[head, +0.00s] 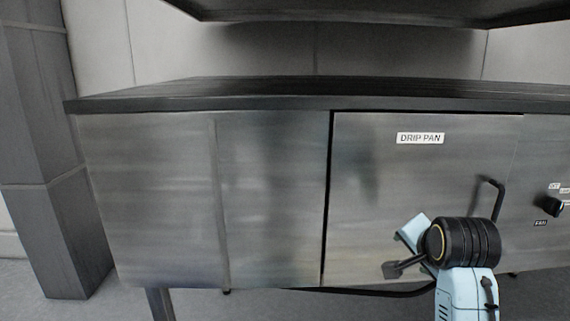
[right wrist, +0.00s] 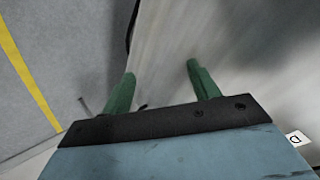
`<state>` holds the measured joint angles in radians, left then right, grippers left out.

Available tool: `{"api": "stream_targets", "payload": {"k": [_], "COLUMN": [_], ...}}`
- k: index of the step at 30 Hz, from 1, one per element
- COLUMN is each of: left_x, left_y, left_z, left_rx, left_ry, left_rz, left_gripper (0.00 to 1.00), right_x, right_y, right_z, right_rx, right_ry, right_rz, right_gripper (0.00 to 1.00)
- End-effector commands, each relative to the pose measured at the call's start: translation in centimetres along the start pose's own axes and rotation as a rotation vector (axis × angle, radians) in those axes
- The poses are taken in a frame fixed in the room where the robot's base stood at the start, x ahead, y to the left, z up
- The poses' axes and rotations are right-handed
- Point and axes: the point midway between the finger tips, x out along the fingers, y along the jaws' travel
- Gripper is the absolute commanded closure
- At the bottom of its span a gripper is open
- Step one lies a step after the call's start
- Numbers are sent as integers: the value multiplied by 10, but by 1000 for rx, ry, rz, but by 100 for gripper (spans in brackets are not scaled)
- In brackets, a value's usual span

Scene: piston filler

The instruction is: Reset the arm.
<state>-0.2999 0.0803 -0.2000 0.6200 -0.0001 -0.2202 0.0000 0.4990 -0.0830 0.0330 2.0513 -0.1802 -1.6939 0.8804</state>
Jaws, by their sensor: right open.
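My right arm (head: 463,245) comes in from the bottom right of the head view, in front of the steel cabinet's drip pan door (head: 400,195). My right gripper (right wrist: 160,85) shows in the right wrist view with its two green fingers apart and nothing between them. A metal panel surface lies beyond the fingers. In the head view the gripper is partly hidden by the black wrist joint, left of the door's black handle (head: 492,198). My left gripper is in neither view.
The cabinet has a dark flat top (head: 300,95) with a dark overhang (head: 380,12) above it. A black knob (head: 552,206) is at the right. A grey pillar (head: 45,150) stands at the left. A yellow floor line (right wrist: 28,75) shows in the right wrist view.

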Motion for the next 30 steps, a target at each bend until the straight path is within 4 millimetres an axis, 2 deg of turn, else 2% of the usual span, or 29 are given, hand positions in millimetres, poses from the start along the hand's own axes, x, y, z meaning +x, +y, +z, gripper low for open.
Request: {"api": "stream_targets", "payload": {"k": [1,7,12,15,21,28,29,30], "left_x": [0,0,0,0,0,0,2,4], "left_y": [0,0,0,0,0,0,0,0], "left_z": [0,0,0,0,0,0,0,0], "left_rx": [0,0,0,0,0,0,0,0], "left_ry": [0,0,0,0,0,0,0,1], "left_rz": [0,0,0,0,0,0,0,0], "left_gripper": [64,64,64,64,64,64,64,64], "right_x": [8,13,-4,-19,-50,-86,-81,-68], "right_y": [28,117,189,223,269,306,310,314], "right_z": [19,87,143,171,209,242,246,251], "right_rx": [-76,-388,-649,-781,-970,-1129,-1137,-1133], "right_ry": [-24,-133,-260,-334,-456,-577,-584,-584], "right_rz": [33,113,146,149,132,95,93,96], "right_gripper": [40,40,40,40,40,40,40,40]}}
